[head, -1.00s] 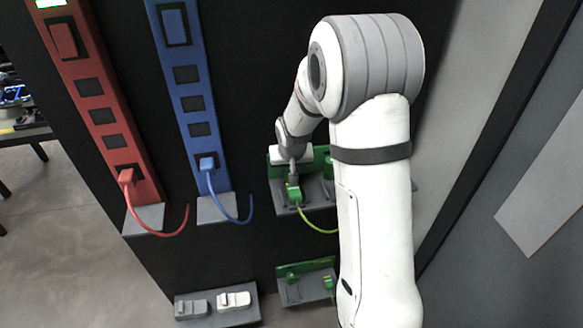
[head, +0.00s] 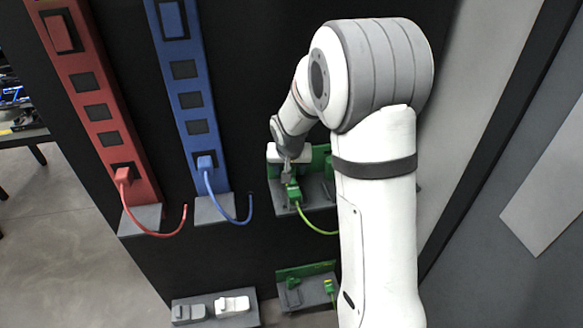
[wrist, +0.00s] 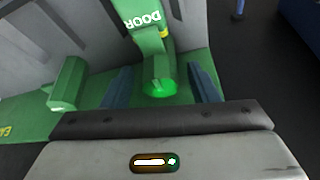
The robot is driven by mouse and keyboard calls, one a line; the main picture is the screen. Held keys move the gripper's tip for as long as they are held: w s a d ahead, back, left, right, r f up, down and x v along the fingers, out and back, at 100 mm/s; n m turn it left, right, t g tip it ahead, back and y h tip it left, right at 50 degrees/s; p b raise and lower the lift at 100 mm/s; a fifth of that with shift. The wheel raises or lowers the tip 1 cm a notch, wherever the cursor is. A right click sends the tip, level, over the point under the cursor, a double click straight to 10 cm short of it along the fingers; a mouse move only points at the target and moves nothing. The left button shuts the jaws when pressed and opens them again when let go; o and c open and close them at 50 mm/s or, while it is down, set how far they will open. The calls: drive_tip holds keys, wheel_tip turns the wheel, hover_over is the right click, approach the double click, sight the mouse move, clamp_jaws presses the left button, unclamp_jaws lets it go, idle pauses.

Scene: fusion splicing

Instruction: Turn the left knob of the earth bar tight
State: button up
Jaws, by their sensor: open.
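The green earth bar (head: 320,154) is on the upper grey shelf in the head view, partly hidden by my arm. In the wrist view its green plate (wrist: 25,122) runs across the picture. One green knob (wrist: 160,86) with a bright round end lies between the two fingers of my gripper (wrist: 162,86), with a gap on each side. A second green knob (wrist: 68,84) is to the left, outside the fingers. A green piece marked DOOR (wrist: 143,20) adjoins the knob between the fingers. My gripper is open; in the head view it is small and its fingers are unclear.
A red strip (head: 95,95) and a blue strip (head: 185,85) with plugged cables stand to the left. A green-yellow cable (head: 318,230) hangs from the earth bar's shelf. Below are a tray with grey and white parts (head: 232,304) and a lower green bar (head: 305,270).

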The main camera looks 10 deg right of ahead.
drive_tip(key=v, duration=0.7)
drive_tip(key=shift+s+r, duration=0.15)
drive_tip(key=shift+r, duration=0.2)
